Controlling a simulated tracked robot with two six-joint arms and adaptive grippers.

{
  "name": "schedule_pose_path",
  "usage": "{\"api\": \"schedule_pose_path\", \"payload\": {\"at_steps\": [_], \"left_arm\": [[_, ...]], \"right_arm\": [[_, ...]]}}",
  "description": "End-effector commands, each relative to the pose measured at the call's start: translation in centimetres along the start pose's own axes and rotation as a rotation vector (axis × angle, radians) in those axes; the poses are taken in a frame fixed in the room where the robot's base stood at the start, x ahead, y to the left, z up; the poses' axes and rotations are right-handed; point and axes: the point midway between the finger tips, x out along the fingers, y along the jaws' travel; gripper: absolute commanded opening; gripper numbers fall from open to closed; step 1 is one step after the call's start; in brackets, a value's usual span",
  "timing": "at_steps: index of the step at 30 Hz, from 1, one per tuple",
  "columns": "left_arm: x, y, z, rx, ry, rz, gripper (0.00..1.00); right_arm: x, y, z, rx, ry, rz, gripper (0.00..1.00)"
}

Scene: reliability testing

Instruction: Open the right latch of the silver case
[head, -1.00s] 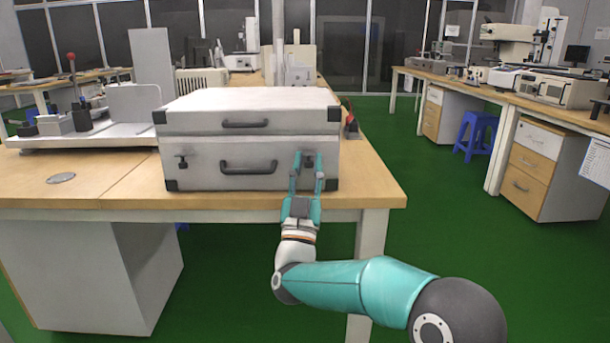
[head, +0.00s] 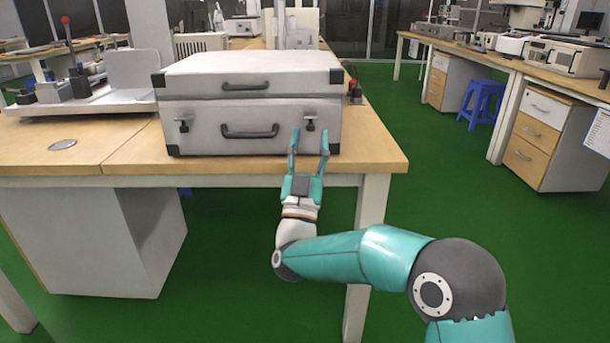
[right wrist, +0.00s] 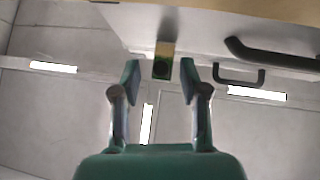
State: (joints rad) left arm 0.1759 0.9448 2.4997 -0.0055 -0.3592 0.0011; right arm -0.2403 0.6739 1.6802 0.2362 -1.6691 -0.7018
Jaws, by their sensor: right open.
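The silver case (head: 225,112) stands closed on the wooden table, its front facing me. The right latch (head: 310,122) is on its front, right of the lower dark handle (head: 249,132). The left latch (head: 184,124) is left of that handle. My right gripper (head: 309,139) is open and empty, its fingertips just below and to either side of the right latch in the head view. In the right wrist view the latch (right wrist: 162,62) shows between and beyond the open fingertips (right wrist: 161,76), with a visible gap each side. My left gripper is out of view.
The wooden table (head: 130,148) ends close in front of the case. A white apparatus (head: 90,98) stands left of the case, and a small red item (head: 353,90) stands behind its right side. Open green floor (head: 440,200) lies right of the table.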

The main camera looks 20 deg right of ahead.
Motion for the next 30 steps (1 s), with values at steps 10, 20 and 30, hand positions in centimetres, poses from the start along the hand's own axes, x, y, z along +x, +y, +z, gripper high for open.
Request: {"api": "schedule_pose_path", "payload": {"at_steps": [10,20,30], "left_arm": [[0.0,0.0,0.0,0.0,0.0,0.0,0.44],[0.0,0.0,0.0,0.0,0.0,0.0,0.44],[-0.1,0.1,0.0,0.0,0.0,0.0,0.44]], "right_arm": [[-6.9,0.0,0.2,-0.001,-0.002,-0.001,0.44],[-9.2,0.1,0.1,0.0,0.001,0.004,0.44],[-8.9,0.8,0.7,-0.015,-0.006,0.014,0.44]]}}
